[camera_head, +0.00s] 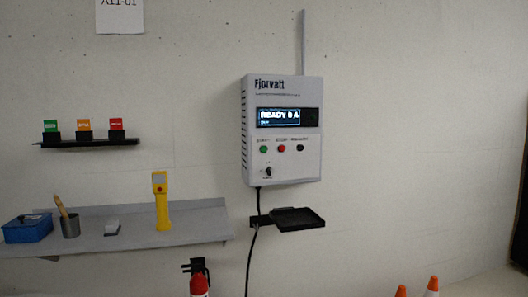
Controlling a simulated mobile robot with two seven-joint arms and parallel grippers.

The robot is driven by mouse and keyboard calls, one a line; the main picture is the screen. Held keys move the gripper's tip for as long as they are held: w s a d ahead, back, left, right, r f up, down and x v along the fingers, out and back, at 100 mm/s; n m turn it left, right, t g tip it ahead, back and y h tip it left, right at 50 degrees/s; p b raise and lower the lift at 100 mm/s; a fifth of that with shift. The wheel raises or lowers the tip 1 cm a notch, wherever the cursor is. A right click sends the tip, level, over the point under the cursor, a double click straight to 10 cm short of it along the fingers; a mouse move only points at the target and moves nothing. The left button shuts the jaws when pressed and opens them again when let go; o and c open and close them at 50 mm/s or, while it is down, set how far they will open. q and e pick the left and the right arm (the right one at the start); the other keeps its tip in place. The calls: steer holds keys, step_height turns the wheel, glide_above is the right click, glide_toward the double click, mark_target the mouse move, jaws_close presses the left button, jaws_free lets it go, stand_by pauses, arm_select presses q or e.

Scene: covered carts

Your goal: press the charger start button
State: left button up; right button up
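The charger (283,130) is a white box on the wall, marked Fjorvatt, with a lit display (287,117) that reads "READY 0 A". Below the display is a row of buttons: a green button (264,149) at the left, a red button (281,149) in the middle and a black one (300,148) at the right. The small labels above them are hard to read; the one over the green button looks like "START". A small black switch (268,171) sits lower on the box. Neither of my grippers is in view.
A black tray (305,225) juts from the wall below the charger, with a cable (250,258) hanging beside it. A grey shelf (190,226) at left holds a blue box (28,230), a cup (70,228) and a yellow device (161,203). Orange cones (433,285) stand lower right.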

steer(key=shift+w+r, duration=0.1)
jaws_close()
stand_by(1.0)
